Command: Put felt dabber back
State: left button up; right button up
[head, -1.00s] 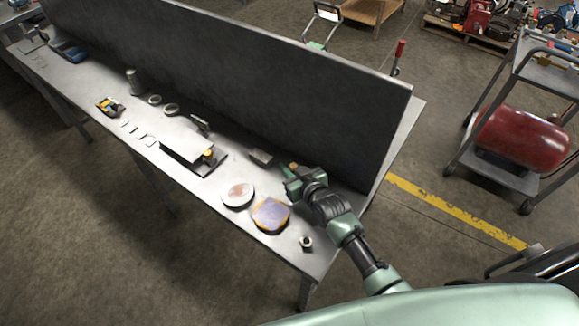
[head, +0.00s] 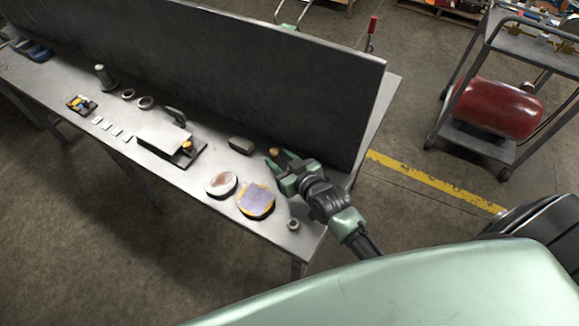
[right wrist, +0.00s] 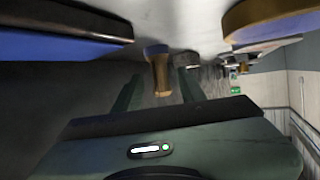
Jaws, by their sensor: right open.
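A small piece with a tan wooden top, which looks like the felt dabber (head: 274,152), is at my right gripper (head: 279,159) near the back panel of the bench. In the right wrist view, where the bench top appears overhead, the dabber (right wrist: 157,72) shows as a tan, flared handle between the two fingers (right wrist: 158,90). The right gripper is open, with a finger on either side of the handle and gaps showing. Whether the dabber touches the bench is hidden in the head view. My left gripper is not in view.
A dark block (head: 241,145) lies beside the gripper. A pale round disc (head: 221,184), a purple-topped disc with an orange rim (head: 256,201) and a metal nut (head: 293,224) lie nearer the front edge. The tall dark panel (head: 230,75) bounds the bench behind.

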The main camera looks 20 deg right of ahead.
jog(key=v, duration=0.6)
jog(key=shift+r, duration=0.1)
dwell(0.4)
